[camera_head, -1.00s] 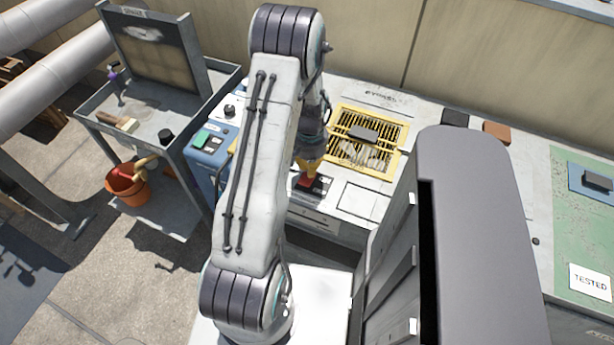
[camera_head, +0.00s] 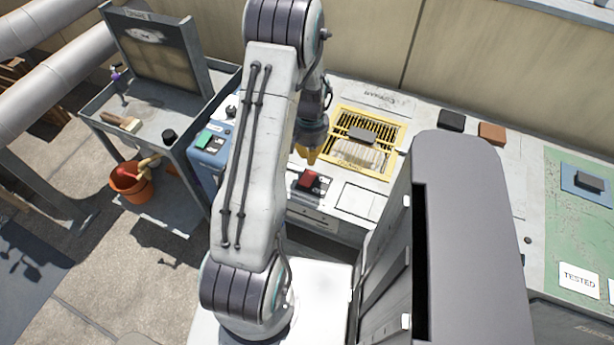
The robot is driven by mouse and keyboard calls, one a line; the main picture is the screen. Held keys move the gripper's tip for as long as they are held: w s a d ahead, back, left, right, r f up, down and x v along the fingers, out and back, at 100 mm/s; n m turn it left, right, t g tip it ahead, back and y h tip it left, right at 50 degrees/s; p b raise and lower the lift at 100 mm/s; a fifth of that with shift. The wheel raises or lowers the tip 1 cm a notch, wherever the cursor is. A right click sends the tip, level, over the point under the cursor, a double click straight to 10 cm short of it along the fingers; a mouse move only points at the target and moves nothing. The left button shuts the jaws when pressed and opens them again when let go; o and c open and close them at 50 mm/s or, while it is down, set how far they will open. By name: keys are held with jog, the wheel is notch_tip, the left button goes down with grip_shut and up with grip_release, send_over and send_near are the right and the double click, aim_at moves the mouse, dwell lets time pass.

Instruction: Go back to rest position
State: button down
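My gripper (camera_head: 309,155) hangs at the end of my arm, pointing down, above the bench near the left edge of the yellow grille. Its yellow tip shows, but its fingers are partly hidden by my arm and too small to tell open from shut. Below it and apart from it, a red switch (camera_head: 309,179) sits on a dark plate on the bench.
A yellow-framed grille (camera_head: 392,169) with a dark block on it lies right of my gripper. A blue box with a green button (camera_head: 205,139) stands left. A grey cart (camera_head: 187,183) and orange bucket (camera_head: 131,188) are further left. A green mat (camera_head: 565,235) lies far right.

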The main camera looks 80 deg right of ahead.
dwell(0.7)
jog(key=a+n+y, duration=0.1)
jog(key=a+y, duration=0.3)
jog(key=a, duration=0.6)
jog(key=w+a+r+n+t+h, duration=0.2)
jog(key=w+a+r+n, duration=0.8)
jog(key=a, duration=0.5)
jog(key=w+a+r+n+t+h, duration=0.1)
jog(key=w+a+r+n+h, duration=0.1)
jog(key=w+a+r+n, duration=0.7)
jog(key=shift+w+a+r+n+t, duration=0.4)
jog(key=shift+w+a+r, duration=0.55)
jog(key=shift+a+r, duration=1.9)
